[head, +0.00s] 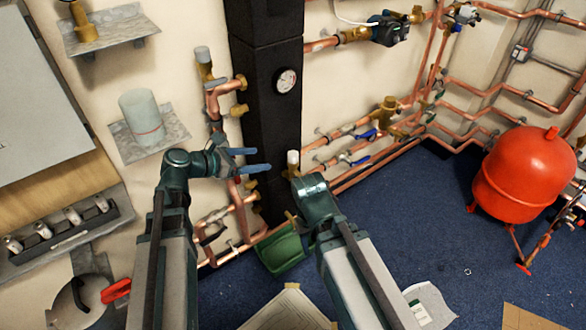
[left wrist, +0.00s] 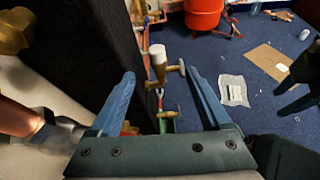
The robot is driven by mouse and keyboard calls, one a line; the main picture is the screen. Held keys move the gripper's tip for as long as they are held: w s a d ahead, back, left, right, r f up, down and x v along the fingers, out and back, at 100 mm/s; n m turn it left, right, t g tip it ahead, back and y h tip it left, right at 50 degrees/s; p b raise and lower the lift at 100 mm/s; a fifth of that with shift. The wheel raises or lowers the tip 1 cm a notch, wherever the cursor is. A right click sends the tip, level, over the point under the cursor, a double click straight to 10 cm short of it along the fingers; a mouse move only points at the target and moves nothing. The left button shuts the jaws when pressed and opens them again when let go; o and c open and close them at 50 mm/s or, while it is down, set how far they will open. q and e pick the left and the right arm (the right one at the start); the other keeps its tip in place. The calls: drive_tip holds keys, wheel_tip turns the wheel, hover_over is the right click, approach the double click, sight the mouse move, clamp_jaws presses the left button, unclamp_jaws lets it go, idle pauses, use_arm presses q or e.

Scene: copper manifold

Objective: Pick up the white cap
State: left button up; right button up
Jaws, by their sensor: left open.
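A white cap (head: 293,157) sits on top of an upright brass fitting just right of the black column in the head view. It also shows in the left wrist view (left wrist: 157,53), upright on its brass valve, beyond and between my fingers. My left gripper (head: 262,160) is open and empty, its blue fingers pointing right towards the cap, with a gap between them and the cap. Its two fingers stand wide apart in the left wrist view (left wrist: 160,76). My right arm is just below the cap in the head view; its fingers do not show.
A black column (head: 265,115) with a pressure gauge (head: 286,81) stands beside the cap. A pale-capped pipe fitting (head: 203,56) is left of the column. A green bin (head: 283,252) is below.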

use_arm(q)
drive_tip(key=b, duration=0.3)
approach(289, 155)
drive_tip(key=x, duration=0.5)
drive_tip(key=shift+n, duration=0.3)
drive_tip(key=b+x, duration=0.3)
drive_tip(key=x, duration=0.1)
drive_tip(key=shift+w+d+f, duration=0.15)
drive_tip(key=shift+w+f, duration=0.05)
drive_tip(key=shift+f, duration=0.1)
drive_tip(key=shift+w+d, duration=0.1)
drive_tip(key=shift+d, duration=0.1)
clamp_jaws()
